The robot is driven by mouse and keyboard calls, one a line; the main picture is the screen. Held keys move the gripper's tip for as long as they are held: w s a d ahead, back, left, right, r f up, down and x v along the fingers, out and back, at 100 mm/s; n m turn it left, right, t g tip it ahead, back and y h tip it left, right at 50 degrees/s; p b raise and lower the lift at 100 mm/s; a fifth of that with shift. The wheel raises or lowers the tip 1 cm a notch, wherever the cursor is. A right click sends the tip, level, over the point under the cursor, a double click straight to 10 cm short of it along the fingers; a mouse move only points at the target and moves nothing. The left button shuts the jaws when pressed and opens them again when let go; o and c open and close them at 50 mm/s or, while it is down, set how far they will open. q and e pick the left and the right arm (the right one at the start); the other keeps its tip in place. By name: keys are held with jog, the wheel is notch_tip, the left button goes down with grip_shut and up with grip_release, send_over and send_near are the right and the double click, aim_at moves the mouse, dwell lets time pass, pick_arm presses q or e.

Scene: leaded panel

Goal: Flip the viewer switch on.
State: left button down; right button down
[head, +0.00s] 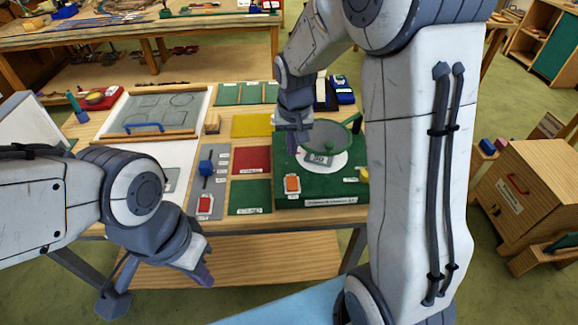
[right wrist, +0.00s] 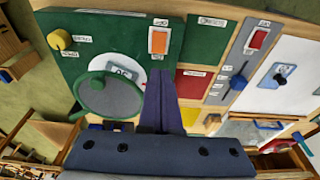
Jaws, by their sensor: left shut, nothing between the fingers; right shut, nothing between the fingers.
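A red rocker switch (head: 205,203) sits at the near end of a grey strip (head: 208,180), below a blue slider knob (head: 206,166). The strip adjoins a white panel (right wrist: 292,75). An orange rocker switch (head: 292,184) sits on the green machine base (head: 330,192). Labels are too small to read, so I cannot tell which is the viewer switch. My right gripper (head: 300,148) is shut and empty above the green base. In the right wrist view its fingertips (right wrist: 159,72) appear just below the orange switch (right wrist: 158,40). My left gripper (head: 203,277) is shut, in front of the table edge.
A framed board (head: 155,110) lies at the back left.

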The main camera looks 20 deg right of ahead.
jog(key=shift+w+d, duration=0.2)
jog(key=shift+d, duration=0.05)
jog(key=shift+f, duration=0.15)
jog(key=p, duration=0.4)
send_near(292, 180)
jog(key=f, duration=0.3)
jog(key=w+f, duration=0.1)
jog(key=f, duration=0.2)
jog(key=shift+w+d, duration=0.1)
jog(key=shift+d, duration=0.1)
jog(key=shift+w+f, duration=0.1)
jog(key=shift+f, duration=0.25)
